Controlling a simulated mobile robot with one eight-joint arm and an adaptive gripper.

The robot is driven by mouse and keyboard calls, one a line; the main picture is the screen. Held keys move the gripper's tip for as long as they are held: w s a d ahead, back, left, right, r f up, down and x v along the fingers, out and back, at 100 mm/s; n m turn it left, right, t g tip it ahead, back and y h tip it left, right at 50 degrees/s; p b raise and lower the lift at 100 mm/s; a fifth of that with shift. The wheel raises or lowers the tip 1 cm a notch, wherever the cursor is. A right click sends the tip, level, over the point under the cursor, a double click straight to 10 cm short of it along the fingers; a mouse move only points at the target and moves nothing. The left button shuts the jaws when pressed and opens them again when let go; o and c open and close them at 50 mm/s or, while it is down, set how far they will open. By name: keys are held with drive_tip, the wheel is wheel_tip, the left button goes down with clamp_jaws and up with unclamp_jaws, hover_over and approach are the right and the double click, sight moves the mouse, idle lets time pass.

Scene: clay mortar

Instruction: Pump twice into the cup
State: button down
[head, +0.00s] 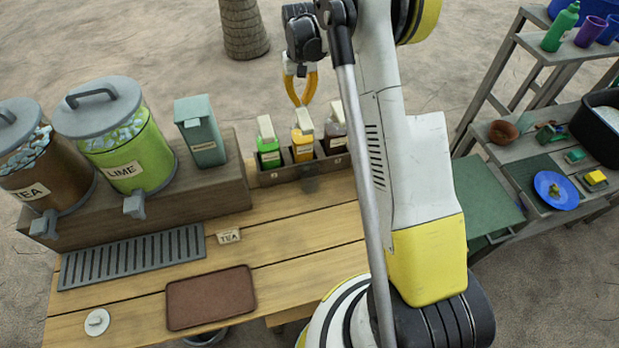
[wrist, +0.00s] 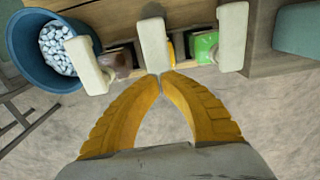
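Three pump bottles with white pump heads stand in a wooden rack in the head view: green (head: 268,153), yellow (head: 302,147) and brown (head: 335,138). My gripper (head: 299,105) points down over the yellow bottle. In the wrist view its fingertips (wrist: 160,75) meet, with nothing seen between them, by the middle white pump head (wrist: 153,45). I cannot tell whether they touch it.
Lime (head: 150,150) and tea (head: 45,175) dispensers stand at left with a grey-green box (head: 200,132). A brown tray (head: 210,298) and drip grate (head: 130,257) lie on the table. A blue ice bucket (wrist: 30,60) shows in the wrist view. Purple cups (head: 590,31) stand far right.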

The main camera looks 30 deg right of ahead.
sight(301, 111)
drive_tip(key=shift+f, duration=0.2)
drive_tip(key=shift+f+b, duration=2.1)
drive_tip(key=shift+f, duration=0.35)
drive_tip(key=shift+r, duration=0.1)
drive_tip(key=shift+r+p, duration=1.35)
drive_tip(key=shift+r, duration=1.25)
drive_tip(key=shift+f, duration=0.15)
